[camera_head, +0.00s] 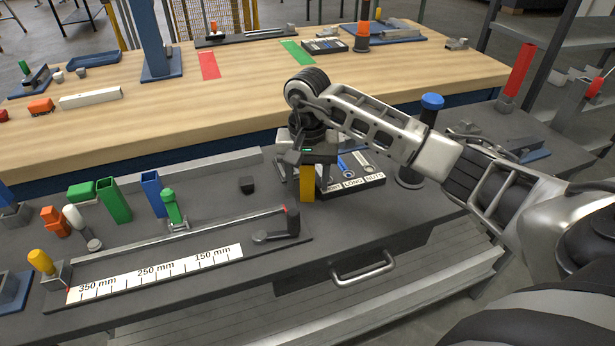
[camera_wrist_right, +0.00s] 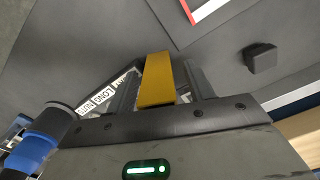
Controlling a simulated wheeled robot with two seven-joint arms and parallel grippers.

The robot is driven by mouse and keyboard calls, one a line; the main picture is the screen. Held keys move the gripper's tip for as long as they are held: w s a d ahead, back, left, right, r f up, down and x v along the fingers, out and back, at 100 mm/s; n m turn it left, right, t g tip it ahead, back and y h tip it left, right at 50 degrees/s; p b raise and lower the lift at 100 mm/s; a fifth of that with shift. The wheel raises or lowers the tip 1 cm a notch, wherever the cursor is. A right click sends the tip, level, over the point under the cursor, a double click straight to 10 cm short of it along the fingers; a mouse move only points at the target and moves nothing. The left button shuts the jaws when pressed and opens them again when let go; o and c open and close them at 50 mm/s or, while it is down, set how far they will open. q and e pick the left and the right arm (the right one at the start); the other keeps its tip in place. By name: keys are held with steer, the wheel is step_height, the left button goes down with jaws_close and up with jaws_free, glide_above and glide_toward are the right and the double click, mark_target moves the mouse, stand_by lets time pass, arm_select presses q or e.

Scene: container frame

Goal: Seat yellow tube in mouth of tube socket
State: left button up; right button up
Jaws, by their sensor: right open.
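The yellow tube (camera_head: 307,183) is square-sided and stands upright on the dark bench, left of the labelled tray. In the right wrist view the yellow tube (camera_wrist_right: 157,80) lies between the two fingers. My right gripper (camera_head: 304,165) is open around its upper part, pointing down; its fingers (camera_wrist_right: 163,85) show a gap beside the tube. A small dark block (camera_head: 247,185) sits left of the tube and also shows in the wrist view (camera_wrist_right: 262,58). It may be the tube socket, but its mouth cannot be made out. My left gripper is out of view.
Green (camera_head: 114,200) and blue (camera_head: 151,193) upright tubes stand at left. A ruler fixture (camera_head: 160,268) with a dark end post lies in front. The labelled tray (camera_head: 352,188) and a blue-topped post (camera_head: 430,120) are close on the right.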

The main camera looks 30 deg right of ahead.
jaws_close()
steer(key=shift+r, duration=0.1)
steer(key=shift+w+r+b, duration=0.1)
steer(key=shift+r+b, duration=0.2)
steer(key=shift+r, duration=0.25)
steer(key=s+a+r+b, duration=0.1)
steer(key=s+a+r, duration=0.3)
steer(key=s+r, duration=0.7)
steer(key=shift+s+a+r, duration=0.2)
steer(key=shift+s+r, duration=0.15)
steer(key=shift+s, duration=0.9)
